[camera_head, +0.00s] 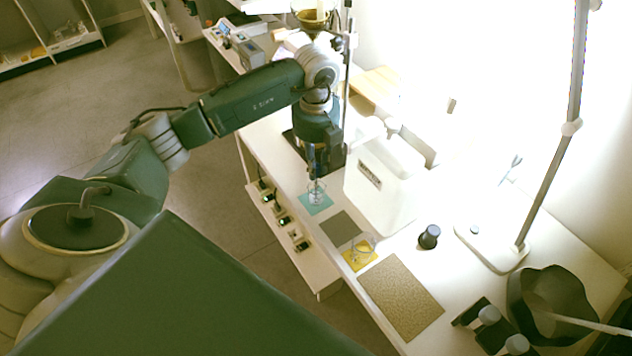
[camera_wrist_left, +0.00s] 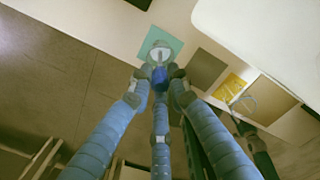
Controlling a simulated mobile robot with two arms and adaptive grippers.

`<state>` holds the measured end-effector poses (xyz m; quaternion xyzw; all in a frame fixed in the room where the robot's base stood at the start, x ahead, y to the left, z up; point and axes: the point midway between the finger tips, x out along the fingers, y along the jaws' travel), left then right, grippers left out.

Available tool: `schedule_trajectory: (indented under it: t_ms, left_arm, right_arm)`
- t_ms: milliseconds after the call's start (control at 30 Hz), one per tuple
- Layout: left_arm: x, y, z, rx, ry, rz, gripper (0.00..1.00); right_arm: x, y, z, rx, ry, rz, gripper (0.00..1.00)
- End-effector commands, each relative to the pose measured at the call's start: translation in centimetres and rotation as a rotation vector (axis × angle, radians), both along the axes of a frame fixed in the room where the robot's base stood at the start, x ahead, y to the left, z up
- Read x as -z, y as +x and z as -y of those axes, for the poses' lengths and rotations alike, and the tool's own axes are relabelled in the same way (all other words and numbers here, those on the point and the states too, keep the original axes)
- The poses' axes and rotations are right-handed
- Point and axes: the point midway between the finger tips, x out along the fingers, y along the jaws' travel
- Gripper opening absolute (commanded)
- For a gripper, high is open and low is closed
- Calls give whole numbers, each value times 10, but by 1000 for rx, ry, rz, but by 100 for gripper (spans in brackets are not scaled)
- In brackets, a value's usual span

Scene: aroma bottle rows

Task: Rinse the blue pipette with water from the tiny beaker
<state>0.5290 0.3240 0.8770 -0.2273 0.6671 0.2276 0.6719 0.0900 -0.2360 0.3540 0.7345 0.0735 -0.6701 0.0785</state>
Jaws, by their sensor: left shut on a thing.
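My left gripper (camera_head: 314,160) reaches down over the bench from the left and points at the teal mat (camera_head: 325,206). It is shut on the blue pipette (camera_wrist_left: 160,77), whose blue part shows between the fingertips (camera_wrist_left: 158,88) in the left wrist view. A small clear glass beaker (camera_head: 316,195) stands on the teal mat, directly below the gripper. In the left wrist view the beaker (camera_wrist_left: 160,51) lines up with the pipette. I cannot tell whether the pipette's tip is inside the beaker.
Another glass vessel (camera_head: 362,249) stands on a yellow mat (camera_head: 352,263). A bare grey mat (camera_head: 340,229) lies between the two. A large white box (camera_head: 382,190) stands close to the right of the gripper. A dark jar (camera_head: 429,237) and a brown mat (camera_head: 401,297) are nearer the front.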

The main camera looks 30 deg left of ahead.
Motion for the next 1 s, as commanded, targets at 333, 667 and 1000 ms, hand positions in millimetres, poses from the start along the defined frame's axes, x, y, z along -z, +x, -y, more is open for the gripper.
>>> schedule_trajectory:
  t_ms: [333,667,1000]
  left_arm:
    - [-2,0,0,0,0,0,11]
    - [-38,1,0,0,0,2,11]
    - [-74,0,0,0,1,1,11]
  right_arm:
    - [-2,0,0,0,0,0,55]
    - [-28,0,0,0,0,0,55]
    - [-53,0,0,0,0,0,55]
